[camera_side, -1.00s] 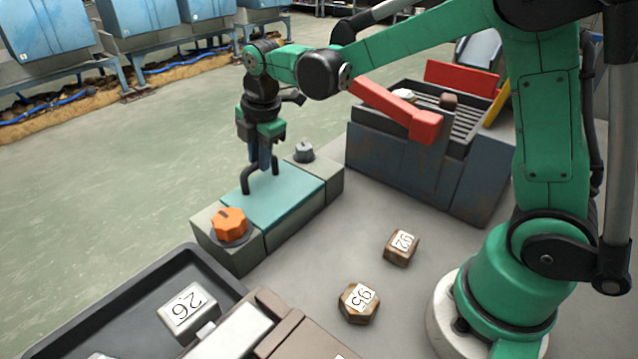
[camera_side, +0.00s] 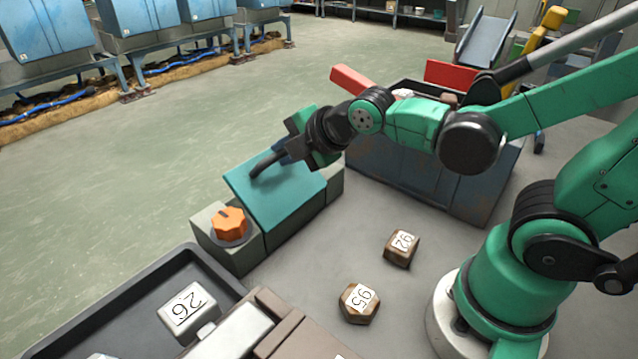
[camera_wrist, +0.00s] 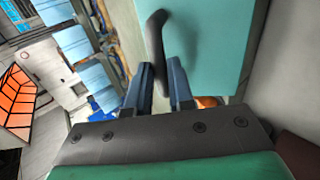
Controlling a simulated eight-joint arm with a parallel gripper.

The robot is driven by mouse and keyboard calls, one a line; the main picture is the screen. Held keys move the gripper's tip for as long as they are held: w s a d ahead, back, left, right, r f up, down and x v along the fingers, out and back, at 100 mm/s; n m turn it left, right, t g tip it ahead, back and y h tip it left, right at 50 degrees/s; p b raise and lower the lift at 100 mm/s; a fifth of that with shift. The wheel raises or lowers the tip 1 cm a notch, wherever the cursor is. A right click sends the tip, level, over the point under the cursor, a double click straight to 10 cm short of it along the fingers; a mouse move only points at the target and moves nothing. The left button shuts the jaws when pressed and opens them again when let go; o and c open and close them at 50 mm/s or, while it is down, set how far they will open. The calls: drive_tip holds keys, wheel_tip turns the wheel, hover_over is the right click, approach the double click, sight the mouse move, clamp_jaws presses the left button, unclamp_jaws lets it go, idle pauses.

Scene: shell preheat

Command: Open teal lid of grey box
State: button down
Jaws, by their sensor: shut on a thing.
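The grey box (camera_side: 249,256) stands on the table left of centre in the side view. Its teal lid (camera_side: 283,207) is tilted, with its far edge raised and its near-right edge low. The dark curved handle (camera_side: 262,166) on the lid shows in the wrist view too (camera_wrist: 157,45), against the teal lid face (camera_wrist: 205,50). My gripper (camera_side: 284,154) is tilted over and shut on the handle; its blue fingers (camera_wrist: 164,88) stand either side of the handle in the wrist view. The inside of the box is hidden.
An orange knob (camera_side: 229,224) sits on the near end of the box. A dark grey bin with red flaps (camera_side: 430,178) stands behind to the right. Blocks marked 92 (camera_side: 401,247) and 95 (camera_side: 359,303) lie on the table. A black tray (camera_side: 130,305) holds block 26 (camera_side: 188,309).

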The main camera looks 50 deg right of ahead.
drive_tip(key=shift+s+t, duration=0.6)
drive_tip(key=shift+s, duration=0.75)
drive_tip(key=shift+f, duration=0.1)
drive_tip(key=c, duration=0.8)
unclamp_jaws()
drive_tip(key=shift+r, duration=0.55)
wheel_tip(320, 180, up, 19)
drive_tip(key=shift+r, duration=0.1)
